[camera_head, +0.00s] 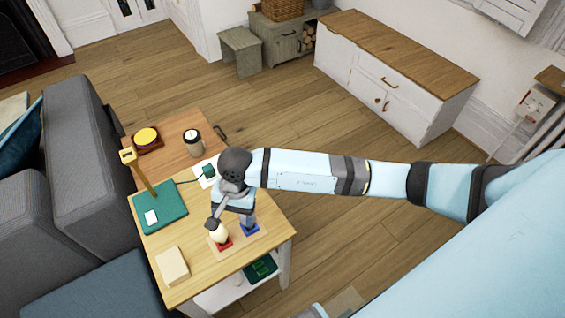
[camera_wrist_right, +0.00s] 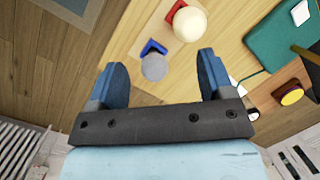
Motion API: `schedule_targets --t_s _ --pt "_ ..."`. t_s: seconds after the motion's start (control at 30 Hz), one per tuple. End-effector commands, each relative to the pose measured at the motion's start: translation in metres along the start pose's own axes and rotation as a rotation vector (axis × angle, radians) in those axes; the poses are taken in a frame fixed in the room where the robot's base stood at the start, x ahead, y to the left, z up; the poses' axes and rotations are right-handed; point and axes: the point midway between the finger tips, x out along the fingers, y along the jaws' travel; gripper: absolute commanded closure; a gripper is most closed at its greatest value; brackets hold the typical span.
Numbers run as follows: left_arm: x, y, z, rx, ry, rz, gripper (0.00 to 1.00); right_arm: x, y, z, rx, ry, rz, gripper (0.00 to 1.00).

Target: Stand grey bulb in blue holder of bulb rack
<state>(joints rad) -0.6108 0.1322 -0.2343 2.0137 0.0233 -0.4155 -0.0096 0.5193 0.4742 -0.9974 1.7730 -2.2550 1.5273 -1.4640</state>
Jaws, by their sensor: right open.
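The bulb rack is a light wooden base (camera_head: 240,245) near the front corner of the side table, with a red holder (camera_head: 224,244) and a blue holder (camera_head: 251,230). In the wrist view the grey bulb (camera_wrist_right: 154,68) appears as a round top at the blue holder (camera_wrist_right: 152,46), apparently upright; its base is hidden. A cream bulb (camera_head: 220,233) stands at the red holder, and also shows in the wrist view (camera_wrist_right: 189,24). My right gripper (camera_wrist_right: 160,63) is open above the rack, its fingers spread either side of the grey bulb in the picture, with no visible contact. My left gripper is out of view.
A grey sofa (camera_head: 60,150) stands left. Floor right is open.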

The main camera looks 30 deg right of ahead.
Motion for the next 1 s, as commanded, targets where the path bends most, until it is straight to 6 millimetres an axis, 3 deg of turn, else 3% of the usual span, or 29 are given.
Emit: schedule_targets --t_s 0.03,0.07,0.13,0.2,0.27,0.33,0.4,0.47,0.53,0.57,0.63,0.73,0.8,0.9,1.0 --pt "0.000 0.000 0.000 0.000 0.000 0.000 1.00 0.010 -0.005 0.033 0.079 -0.150 -0.071 0.25" --pt "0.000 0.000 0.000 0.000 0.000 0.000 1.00 0.012 -0.010 0.054 0.145 -0.256 -0.120 0.25" --pt "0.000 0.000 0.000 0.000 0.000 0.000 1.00 0.006 -0.024 0.101 0.349 -0.540 -0.232 0.25" --pt "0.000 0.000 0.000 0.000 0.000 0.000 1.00 -0.013 -0.038 0.136 0.598 -0.848 -0.318 0.25" --pt "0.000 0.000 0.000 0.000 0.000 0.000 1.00 -0.035 -0.048 0.150 0.829 -1.110 -0.364 0.25" --pt "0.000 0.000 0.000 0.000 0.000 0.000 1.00 -0.059 -0.054 0.149 1.121 -1.416 -0.383 0.25" --pt "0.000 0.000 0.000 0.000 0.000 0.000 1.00 -0.077 -0.052 0.132 1.427 -1.720 -0.365 0.25" --pt "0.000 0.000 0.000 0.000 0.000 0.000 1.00 -0.083 -0.042 0.109 1.697 -1.978 -0.317 0.25" --pt "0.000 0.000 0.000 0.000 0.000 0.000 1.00 -0.077 -0.021 0.077 2.019 -2.273 -0.223 0.25" --pt "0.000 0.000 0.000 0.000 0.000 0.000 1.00 -0.070 -0.008 0.063 -2.041 2.269 0.160 0.25" --pt "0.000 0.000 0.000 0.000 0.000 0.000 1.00 -0.046 0.026 0.038 -1.797 1.950 0.006 0.25" --pt "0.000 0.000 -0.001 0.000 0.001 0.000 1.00 -0.004 0.079 0.021 -1.472 1.561 -0.150 0.25" --pt "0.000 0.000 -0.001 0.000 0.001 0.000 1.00 0.022 0.112 0.020 -1.285 1.350 -0.220 0.25" --pt "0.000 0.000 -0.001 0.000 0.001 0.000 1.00 0.048 0.145 0.027 -1.094 1.143 -0.282 0.25" --pt "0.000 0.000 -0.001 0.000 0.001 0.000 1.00 0.060 0.162 0.033 -0.996 1.038 -0.311 0.25"
